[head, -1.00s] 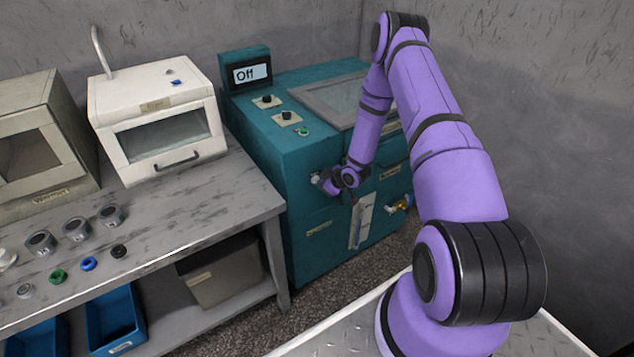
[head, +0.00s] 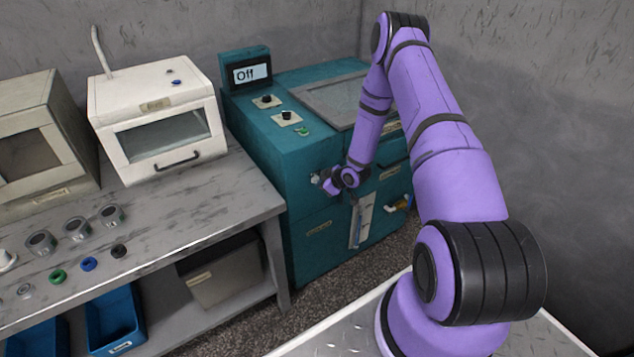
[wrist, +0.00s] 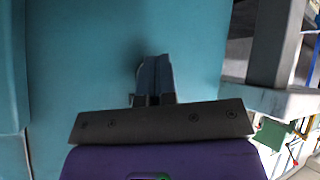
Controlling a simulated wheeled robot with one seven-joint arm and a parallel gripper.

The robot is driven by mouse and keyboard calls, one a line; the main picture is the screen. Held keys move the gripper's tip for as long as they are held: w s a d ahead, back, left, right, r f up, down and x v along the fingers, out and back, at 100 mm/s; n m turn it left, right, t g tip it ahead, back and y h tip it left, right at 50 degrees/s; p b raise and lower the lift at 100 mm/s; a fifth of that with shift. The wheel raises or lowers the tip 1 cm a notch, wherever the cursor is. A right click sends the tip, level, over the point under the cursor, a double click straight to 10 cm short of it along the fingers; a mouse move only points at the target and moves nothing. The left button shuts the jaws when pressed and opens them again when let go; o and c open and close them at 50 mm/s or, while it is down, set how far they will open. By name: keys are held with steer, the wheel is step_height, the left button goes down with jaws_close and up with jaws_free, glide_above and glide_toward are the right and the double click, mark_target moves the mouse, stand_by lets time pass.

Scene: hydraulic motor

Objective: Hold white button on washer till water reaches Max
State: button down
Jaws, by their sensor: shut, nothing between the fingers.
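The washer (head: 290,160) is the large teal machine in the middle of the head view. Its white button (head: 315,178) shows as a small pale spot on the front panel. My gripper (head: 323,182) is at this spot; whether it touches or presses the button cannot be told. In the wrist view my gripper (wrist: 155,62) is shut and empty, its tips close to the teal panel. The fingers hide most of what lies behind them; a pale curved edge shows beside them. The upright level gauge (head: 361,225) is on the washer's front. Its water level and Max mark are too small to read.
A grey workbench (head: 190,220) on the left carries a white cabinet (head: 155,115) and several small parts. Some floor is free before the washer.

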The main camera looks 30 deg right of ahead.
steer(key=shift+s, duration=0.15)
stand_by(0.6)
steer(key=shift+s, duration=0.65)
steer(key=shift+s, duration=0.1)
steer(key=shift+s+d, duration=0.1)
steer(key=shift+s, duration=2.3)
